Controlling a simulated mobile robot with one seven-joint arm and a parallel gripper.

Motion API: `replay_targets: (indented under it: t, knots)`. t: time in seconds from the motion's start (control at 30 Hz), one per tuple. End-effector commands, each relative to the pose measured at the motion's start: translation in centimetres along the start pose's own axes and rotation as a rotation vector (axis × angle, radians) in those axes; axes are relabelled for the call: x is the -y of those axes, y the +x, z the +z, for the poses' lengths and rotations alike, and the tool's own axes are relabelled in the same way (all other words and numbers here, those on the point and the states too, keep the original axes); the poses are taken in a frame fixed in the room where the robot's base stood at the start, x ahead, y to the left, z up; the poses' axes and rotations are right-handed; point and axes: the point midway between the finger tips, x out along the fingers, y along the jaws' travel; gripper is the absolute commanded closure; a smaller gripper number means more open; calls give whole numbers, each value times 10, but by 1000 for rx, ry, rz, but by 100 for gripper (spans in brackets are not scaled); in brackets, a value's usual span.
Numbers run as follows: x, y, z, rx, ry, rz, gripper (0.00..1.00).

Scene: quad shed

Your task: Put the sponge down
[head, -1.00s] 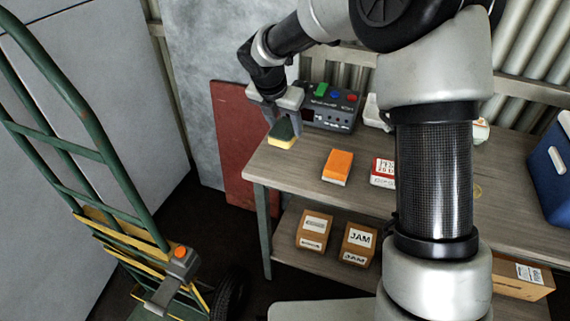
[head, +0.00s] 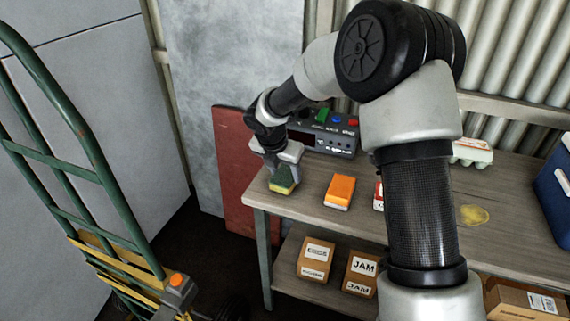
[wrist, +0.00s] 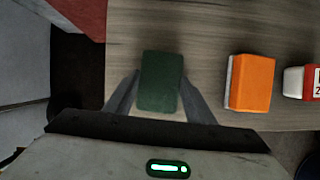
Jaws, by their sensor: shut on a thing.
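The sponge (head: 283,180) is yellow with a dark green top. It is at the left end of the wooden table (head: 310,212), near the front corner. My gripper (head: 283,172) points down over it and is shut on it. In the wrist view the sponge's green face (wrist: 160,80) lies between the two fingers (wrist: 160,100), above the tabletop. I cannot tell whether its underside touches the table.
An orange box (head: 340,190) stands right of the sponge, with a red and white box (head: 378,196) beyond it. A grey device with coloured buttons (head: 330,132) is behind. A yellow stain (head: 473,214), egg carton (head: 472,152) and blue cooler (head: 554,192) are farther right. A green hand truck (head: 85,175) stands left.

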Motion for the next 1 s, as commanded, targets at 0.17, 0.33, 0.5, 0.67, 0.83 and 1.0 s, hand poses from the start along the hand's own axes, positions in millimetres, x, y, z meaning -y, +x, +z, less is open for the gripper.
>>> replay_targets:
  t: [0.17, 0.33, 0.5, 0.67, 0.83, 1.0]
  knots:
    - [0, 5, -2, 0, -1, 0, 68]
    - [0, 5, -2, 0, -1, -1, 47]
    - [0, 5, -2, 0, -1, -1, 32]
    - [0, 5, -2, 0, -1, -1, 32]
    - [0, 10, -4, 0, 0, 0, 32]
    - [0, -21, -1, 2, -2, 1, 32]
